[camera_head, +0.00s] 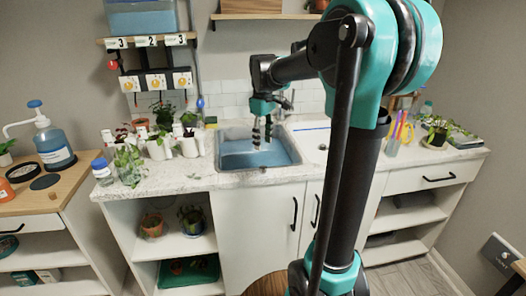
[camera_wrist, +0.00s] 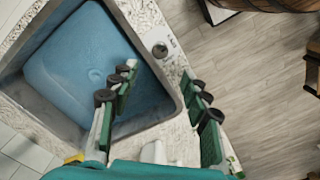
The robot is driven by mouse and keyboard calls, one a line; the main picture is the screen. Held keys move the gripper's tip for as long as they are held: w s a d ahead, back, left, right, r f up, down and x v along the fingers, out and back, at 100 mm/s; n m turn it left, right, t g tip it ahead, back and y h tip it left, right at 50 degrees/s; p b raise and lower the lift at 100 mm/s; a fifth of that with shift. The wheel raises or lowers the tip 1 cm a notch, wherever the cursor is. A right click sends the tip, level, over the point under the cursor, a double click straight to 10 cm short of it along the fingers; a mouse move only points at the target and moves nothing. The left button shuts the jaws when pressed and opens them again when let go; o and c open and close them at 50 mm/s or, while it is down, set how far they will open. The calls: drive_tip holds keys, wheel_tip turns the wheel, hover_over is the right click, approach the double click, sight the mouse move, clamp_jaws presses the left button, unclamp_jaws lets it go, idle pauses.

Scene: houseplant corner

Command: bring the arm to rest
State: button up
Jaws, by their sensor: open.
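My gripper (camera_head: 262,132) hangs from my teal and black arm over the sink (camera_head: 290,150) in the counter. Its fingers point down and nothing shows between them. In the wrist view my gripper (camera_wrist: 160,105) has its two green-padded fingers spread apart. One finger is over the sink basin (camera_wrist: 88,62) and the other is over the speckled counter edge. The gap between the fingers is empty. My arm hides part of the counter right of the sink in the head view.
Potted plants and white pots (camera_head: 160,147) stand left of the sink. A pump bottle (camera_head: 52,140) stands on the wooden side table. A cup of pens (camera_head: 393,145) and a plant (camera_head: 437,136) are on the right. A wooden round object (camera_wrist: 265,4) shows above the floor.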

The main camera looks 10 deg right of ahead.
drive_tip(key=shift+r, duration=0.7)
drive_tip(key=s+d+f+m+t, duration=0.2)
drive_tip(key=s+f+m, duration=0.2)
drive_tip(key=s+f, duration=0.6)
drive_tip(key=s+d+f+m+t, duration=0.2)
drive_tip(key=s+f+m, duration=0.3)
drive_tip(key=s+f, duration=0.6)
drive_tip(key=shift+s+f, duration=0.15)
drive_tip(key=shift+s, duration=0.05)
